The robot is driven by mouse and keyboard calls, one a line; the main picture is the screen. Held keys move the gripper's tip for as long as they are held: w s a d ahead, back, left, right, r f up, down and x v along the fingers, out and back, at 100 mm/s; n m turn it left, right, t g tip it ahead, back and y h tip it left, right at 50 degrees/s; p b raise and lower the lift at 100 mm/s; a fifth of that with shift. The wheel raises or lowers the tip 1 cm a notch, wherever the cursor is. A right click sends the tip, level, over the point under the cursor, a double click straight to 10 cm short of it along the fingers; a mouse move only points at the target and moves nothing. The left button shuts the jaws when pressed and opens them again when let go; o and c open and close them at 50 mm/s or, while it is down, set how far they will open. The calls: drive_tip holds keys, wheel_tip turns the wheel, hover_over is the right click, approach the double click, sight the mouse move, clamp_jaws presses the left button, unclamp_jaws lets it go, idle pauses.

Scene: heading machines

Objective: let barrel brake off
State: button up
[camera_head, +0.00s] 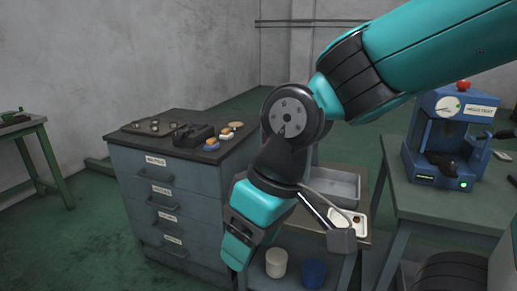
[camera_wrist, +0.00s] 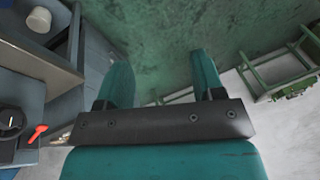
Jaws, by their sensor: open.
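A blue machine (camera_head: 450,138) with a white dial, a red knob on top and a green light stands on the bench at the right in the head view. I cannot make out a barrel brake on it. In the wrist view, a red lever (camera_wrist: 38,132) lies at the lower left, beside a black round dial (camera_wrist: 12,121); I cannot tell whether these belong to the same machine. My gripper (camera_head: 240,250) hangs down in front of the drawer cabinet, well left of the blue machine. In the wrist view my gripper (camera_wrist: 162,75) is open, with nothing between its fingers.
A grey drawer cabinet (camera_head: 168,205) with small parts on top stands at the left. A grey tray (camera_head: 333,184), a white tub (camera_head: 276,262) and a blue tub (camera_head: 313,272) are on a low stand. The machine's bench (camera_head: 440,203) has green legs. Green floor lies open behind.

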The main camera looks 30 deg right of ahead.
drive_tip(key=w+d+f+m+t+h+b, duration=0.2)
drive_tip(key=w+d+f+m+h+b, duration=0.15)
drive_tip(key=w, duration=0.55)
drive_tip(key=w+d+f+m+t+h+b, duration=0.25)
drive_tip(key=w+d+f+m, duration=0.25)
drive_tip(key=w, duration=0.4)
drive_tip(key=w+d+f+m+t+h+b, duration=0.25)
drive_tip(key=w+d+f+m+h, duration=0.2)
drive_tip(key=w, duration=0.55)
drive_tip(key=w+d+m+t+h+p, duration=0.1)
drive_tip(key=w+d+h, duration=0.1)
drive_tip(key=w+d, duration=0.3)
drive_tip(key=w+d+r+t+h+p, duration=0.1)
drive_tip(key=w+d+h, duration=0.1)
drive_tip(key=w+d, duration=0.3)
drive_tip(key=w+d+m+t+h+p, duration=0.1)
drive_tip(key=w+d+h, duration=0.2)
drive_tip(key=w+d, duration=0.2)
drive_tip(key=shift+w+d+r+m+p, duration=0.3)
drive_tip(key=shift+w+d+r+p, duration=0.05)
drive_tip(key=shift+d, duration=0.15)
clamp_jaws()
